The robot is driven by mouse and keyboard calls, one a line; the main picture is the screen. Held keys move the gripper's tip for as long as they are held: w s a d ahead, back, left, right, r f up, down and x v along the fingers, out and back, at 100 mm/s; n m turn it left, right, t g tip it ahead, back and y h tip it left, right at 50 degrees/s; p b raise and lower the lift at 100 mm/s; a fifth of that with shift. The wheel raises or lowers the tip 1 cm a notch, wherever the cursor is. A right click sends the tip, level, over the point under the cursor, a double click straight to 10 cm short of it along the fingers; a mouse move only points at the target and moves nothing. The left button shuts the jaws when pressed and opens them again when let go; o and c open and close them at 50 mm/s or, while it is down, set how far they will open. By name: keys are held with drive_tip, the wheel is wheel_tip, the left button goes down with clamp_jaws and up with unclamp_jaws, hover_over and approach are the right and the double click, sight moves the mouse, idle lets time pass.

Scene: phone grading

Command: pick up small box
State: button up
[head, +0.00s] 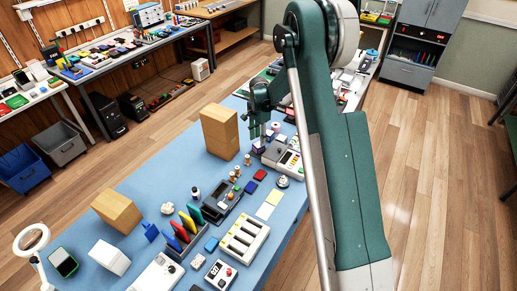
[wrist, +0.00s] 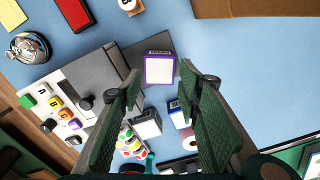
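Several small boxes lie below my gripper, and I cannot tell which one the task means. In the wrist view, a white box with purple edges (wrist: 159,69) sits on the blue table just beyond and between the fingertips. A white and dark box (wrist: 147,124) and a blue and white box (wrist: 178,116) lie lower, seen between the fingers. My gripper (wrist: 160,84) is open, with green fingers spread apart and nothing held. In the head view, my gripper (head: 262,127) hangs over the far part of the table, and the purple-edged box (head: 258,148) shows close below it.
A tall brown box (head: 219,132) stands left of my gripper. A grey device with coloured buttons (head: 283,155) is close on the right. A brown box (head: 117,210) and a white box (head: 110,257) stand nearer. Bare blue tabletop (head: 165,178) lies between the brown boxes.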

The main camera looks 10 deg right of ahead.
sight(259, 147)
drive_tip(key=shift+f, duration=0.1)
drive_tip(key=shift+f, duration=2.5)
drive_tip(key=c, duration=0.5)
